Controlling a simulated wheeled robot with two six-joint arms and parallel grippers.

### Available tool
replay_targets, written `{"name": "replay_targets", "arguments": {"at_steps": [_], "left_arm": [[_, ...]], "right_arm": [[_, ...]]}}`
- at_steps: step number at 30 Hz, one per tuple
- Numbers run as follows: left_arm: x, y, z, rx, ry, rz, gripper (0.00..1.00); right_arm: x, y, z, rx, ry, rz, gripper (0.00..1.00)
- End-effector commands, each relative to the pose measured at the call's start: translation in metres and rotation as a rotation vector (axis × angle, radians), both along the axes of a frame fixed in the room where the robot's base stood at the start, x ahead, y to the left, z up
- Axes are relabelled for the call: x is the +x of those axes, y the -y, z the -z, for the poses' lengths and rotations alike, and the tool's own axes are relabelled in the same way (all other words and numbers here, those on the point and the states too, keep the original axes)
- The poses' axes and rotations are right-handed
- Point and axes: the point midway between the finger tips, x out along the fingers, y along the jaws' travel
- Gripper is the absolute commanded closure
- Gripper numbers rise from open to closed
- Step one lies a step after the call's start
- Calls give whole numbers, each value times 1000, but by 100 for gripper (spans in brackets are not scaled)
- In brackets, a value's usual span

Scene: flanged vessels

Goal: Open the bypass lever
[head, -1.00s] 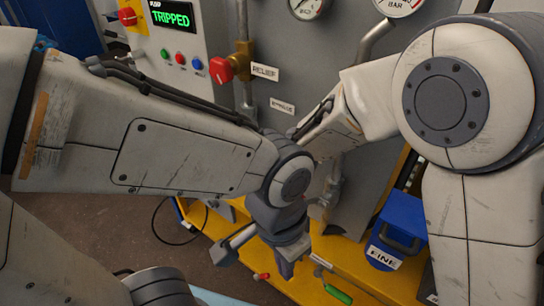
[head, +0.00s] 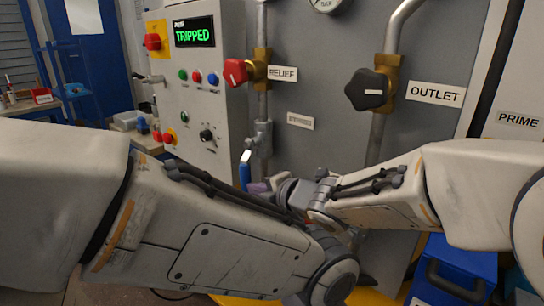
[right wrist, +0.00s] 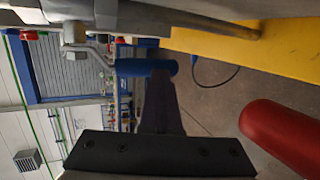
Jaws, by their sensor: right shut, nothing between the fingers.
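The bypass lever has a blue handle (head: 245,172) that hangs roughly straight down beside its grey valve body (head: 262,138), left of and below the bypass label (head: 300,121). My right gripper (head: 258,187) is shut and empty, just right of the handle's lower part. In the right wrist view the blue handle (right wrist: 146,67) lies across the tip of the shut fingers (right wrist: 163,100); whether they touch I cannot tell. My left arm crosses the foreground, and its gripper is not visible.
The red relief knob (head: 235,72) and black outlet knob (head: 370,89) are above. The control box (head: 190,110) reads TRIPPED. A blue box (head: 455,270) stands at lower right. A red rounded object (right wrist: 290,137) is close in the right wrist view.

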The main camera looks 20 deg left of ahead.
Motion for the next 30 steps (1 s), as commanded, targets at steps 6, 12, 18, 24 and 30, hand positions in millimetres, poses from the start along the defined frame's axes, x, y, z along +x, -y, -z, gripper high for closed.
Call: {"name": "replay_targets", "arguments": {"at_steps": [6,12,18,24,30], "left_arm": [[0,0,4,0,0,0,100],[0,0,5,0,0,0,100],[0,0,5,0,0,0,100],[0,0,5,0,0,0,100],[0,0,6,0,0,0,100]], "right_arm": [[1,-5,3,1,0,-2,100],[2,-7,5,-1,-1,-2,100],[1,-9,6,-2,-1,-3,100],[1,-9,7,-4,-2,-4,100],[0,-9,8,-3,-3,-6,100]]}}
